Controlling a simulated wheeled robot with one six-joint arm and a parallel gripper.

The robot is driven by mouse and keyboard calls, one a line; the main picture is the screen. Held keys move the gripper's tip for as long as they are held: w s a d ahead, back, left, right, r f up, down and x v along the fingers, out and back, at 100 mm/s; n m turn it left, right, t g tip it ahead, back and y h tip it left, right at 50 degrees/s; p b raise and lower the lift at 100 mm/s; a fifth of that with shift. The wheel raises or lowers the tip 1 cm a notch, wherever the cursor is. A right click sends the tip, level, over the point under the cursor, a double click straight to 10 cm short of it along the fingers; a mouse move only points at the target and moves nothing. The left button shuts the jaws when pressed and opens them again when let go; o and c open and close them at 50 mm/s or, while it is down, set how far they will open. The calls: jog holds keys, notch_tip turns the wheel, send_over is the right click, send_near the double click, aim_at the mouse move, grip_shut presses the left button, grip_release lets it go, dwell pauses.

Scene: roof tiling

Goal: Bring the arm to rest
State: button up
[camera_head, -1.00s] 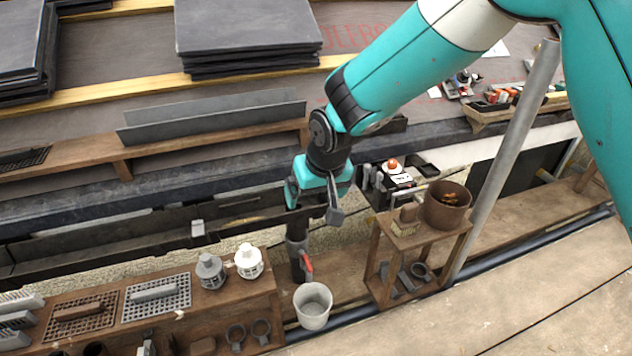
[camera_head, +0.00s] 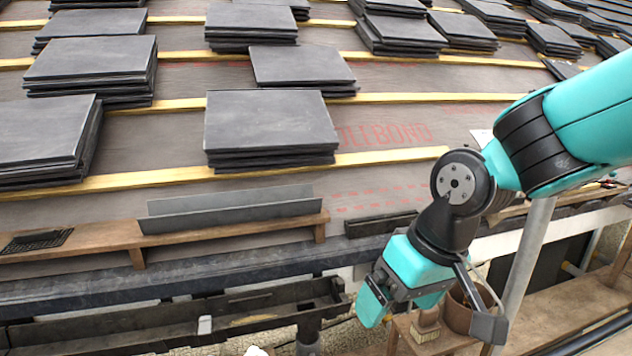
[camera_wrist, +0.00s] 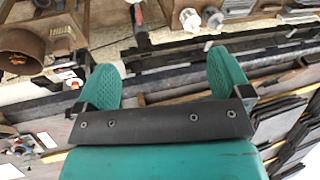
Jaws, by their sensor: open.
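My arm (camera_head: 455,190) reaches in from the right in the head view, a teal arm with black joints. My gripper (camera_head: 378,298) hangs at its end, low and right of centre, in front of the eave and gutter. In the wrist view my gripper (camera_wrist: 163,72) shows two teal ribbed fingers spread wide apart, with nothing between them. It is open and empty.
Slate stacks (camera_head: 270,125) lie on the battens (camera_head: 130,180) of the roof. A black gutter (camera_head: 250,305) runs below the eave. A brown pot (camera_head: 470,310) and a brush (camera_head: 425,325) stand on a wooden stand behind and below my gripper. A grey pole (camera_head: 525,260) stands at right.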

jog(key=s+d+r+n+g, duration=0.1)
jog(key=s+d+r+n, duration=0.2)
jog(key=s, duration=0.9)
notch_tip(320, 180, up, 38)
jog(key=d+m+p, duration=0.1)
jog(key=p, duration=3.6)
jog(key=shift+s+f+y+p, duration=0.15)
jog(key=shift+s+y+p, duration=0.2)
jog(key=shift+s+y, duration=0.05)
